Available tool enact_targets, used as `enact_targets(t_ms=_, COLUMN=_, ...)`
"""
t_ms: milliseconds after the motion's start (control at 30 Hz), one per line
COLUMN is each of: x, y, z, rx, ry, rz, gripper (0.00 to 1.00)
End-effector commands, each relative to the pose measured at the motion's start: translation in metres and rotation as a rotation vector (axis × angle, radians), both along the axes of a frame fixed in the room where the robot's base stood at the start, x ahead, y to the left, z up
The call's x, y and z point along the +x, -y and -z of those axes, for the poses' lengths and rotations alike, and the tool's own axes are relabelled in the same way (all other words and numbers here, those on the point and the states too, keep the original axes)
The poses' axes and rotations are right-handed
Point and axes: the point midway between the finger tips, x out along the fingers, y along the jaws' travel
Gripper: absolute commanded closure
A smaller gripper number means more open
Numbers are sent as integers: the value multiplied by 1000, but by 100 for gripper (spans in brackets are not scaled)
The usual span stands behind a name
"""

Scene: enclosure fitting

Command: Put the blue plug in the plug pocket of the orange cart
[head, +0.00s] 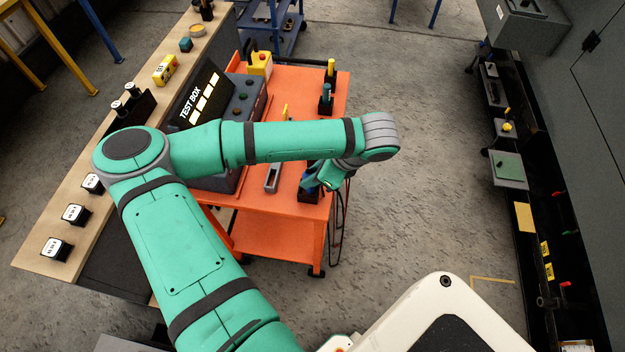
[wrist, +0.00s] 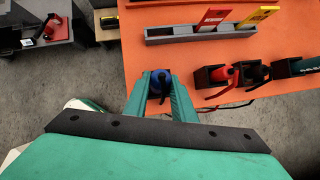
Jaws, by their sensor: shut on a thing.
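The orange cart (head: 298,98) stands in the middle of the head view, and its top also fills the upper right of the wrist view (wrist: 285,42). My gripper (wrist: 160,88) is at the cart top's near edge, its two green fingers shut on the blue plug (wrist: 158,79). A dark pocket shows around or just under the plug; I cannot tell how deep the plug sits in it. In the head view, my gripper (head: 322,182) is partly hidden by my wrist, low over the cart's near right corner.
Beside the plug, a red plug (wrist: 222,74) and black and green ones sit in dark holders, with cables. A grey rack (wrist: 200,33) holds red and yellow tags. A test box (head: 203,95) stands on the cart's left. Open floor (head: 430,180) lies right.

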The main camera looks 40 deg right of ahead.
Motion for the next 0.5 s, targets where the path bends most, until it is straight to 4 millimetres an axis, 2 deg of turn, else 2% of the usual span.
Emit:
enact_targets(t_ms=100, x=-1, y=0, z=19, rx=2, ry=-2, rz=0, gripper=100)
enact_targets(t_ms=200, x=-1, y=0, z=27, rx=1, ry=-1, rz=0, gripper=100)
enact_targets(t_ms=500, x=-1, y=0, z=29, rx=0, ry=0, rz=0, gripper=100)
